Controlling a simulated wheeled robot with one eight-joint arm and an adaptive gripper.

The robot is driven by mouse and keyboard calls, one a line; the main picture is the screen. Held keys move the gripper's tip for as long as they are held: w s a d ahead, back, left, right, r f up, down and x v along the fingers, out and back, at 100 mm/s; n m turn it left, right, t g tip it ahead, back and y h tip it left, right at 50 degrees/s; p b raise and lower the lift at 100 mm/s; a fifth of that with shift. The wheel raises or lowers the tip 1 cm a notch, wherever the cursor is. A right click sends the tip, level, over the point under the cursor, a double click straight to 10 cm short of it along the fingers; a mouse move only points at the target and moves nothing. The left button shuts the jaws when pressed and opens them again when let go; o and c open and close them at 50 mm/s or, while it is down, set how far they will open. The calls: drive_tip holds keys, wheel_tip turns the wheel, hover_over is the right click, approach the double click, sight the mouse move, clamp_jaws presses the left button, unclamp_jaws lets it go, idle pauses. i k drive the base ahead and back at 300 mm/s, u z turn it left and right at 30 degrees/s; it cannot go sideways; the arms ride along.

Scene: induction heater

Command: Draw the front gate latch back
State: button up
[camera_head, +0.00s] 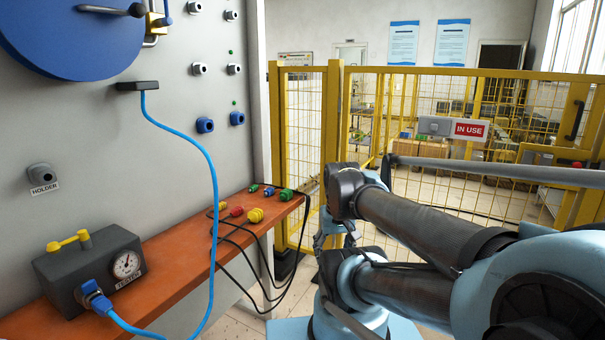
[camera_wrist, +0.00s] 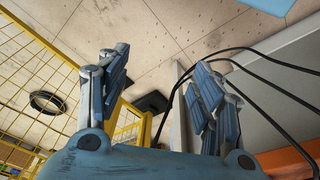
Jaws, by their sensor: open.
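The yellow mesh gate (camera_head: 400,72) stands across the back of the head view. A grey box (camera_head: 435,126) with a red "IN USE" sign (camera_head: 471,130) is on it. A dark handle (camera_head: 574,120) is on the yellow frame at the right. I cannot tell for certain which part is the latch; my arm hides some of the gate's lower part. My gripper (camera_wrist: 160,90) is open and empty in the wrist view, its two blue-padded fingers wide apart above the floor. In the head view it is mostly hidden behind my arm, near the gate's left post.
An orange shelf (camera_head: 180,262) runs along the grey panel at the left, with a tester (camera_head: 92,268), coloured plugs (camera_head: 255,215) and hanging black cables (camera_wrist: 275,85). A blue cable (camera_head: 215,200) loops down the panel.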

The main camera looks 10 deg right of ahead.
sight(577, 164)
drive_tip(key=z, duration=2.05)
